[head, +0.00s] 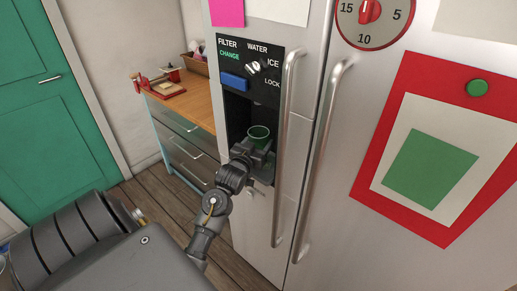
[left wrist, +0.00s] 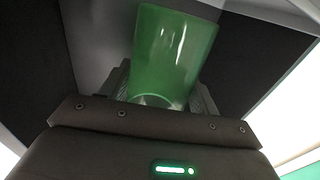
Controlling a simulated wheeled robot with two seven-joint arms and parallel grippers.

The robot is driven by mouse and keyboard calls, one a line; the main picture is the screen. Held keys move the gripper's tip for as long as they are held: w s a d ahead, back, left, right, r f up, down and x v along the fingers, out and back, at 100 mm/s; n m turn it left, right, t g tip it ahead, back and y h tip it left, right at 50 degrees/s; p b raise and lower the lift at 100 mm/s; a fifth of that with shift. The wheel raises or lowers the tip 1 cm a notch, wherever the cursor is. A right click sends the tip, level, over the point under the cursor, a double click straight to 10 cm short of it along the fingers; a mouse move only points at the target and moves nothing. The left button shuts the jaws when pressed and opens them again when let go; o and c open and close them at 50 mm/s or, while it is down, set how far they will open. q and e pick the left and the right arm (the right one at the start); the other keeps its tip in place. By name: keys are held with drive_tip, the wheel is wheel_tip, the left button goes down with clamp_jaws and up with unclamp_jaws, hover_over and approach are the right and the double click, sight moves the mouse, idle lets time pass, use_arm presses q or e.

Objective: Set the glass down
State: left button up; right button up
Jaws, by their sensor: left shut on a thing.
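A green glass (head: 259,132) is upright inside the dispenser recess (head: 237,110) of the fridge. In the left wrist view the green glass (left wrist: 174,50) stands between the fingers of my left gripper (left wrist: 160,95), which is shut on it. In the head view my left gripper (head: 258,150) reaches into the recess, and the arm hides the lower part of the glass. I cannot tell whether the glass touches the recess floor. My right gripper is not in view.
The fridge (head: 265,222) has two long vertical handles (head: 290,150) just right of the recess. A wooden-topped drawer cabinet (head: 183,100) stands to the left, with small items on top. A green door (head: 55,110) is at far left. Wood floor is open between.

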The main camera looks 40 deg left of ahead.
use_arm(q)
wheel_tip(320, 180, down, 2)
drive_tip(key=shift+f, duration=0.25)
drive_tip(key=shift+f, duration=0.2)
drive_tip(key=o, duration=1.2)
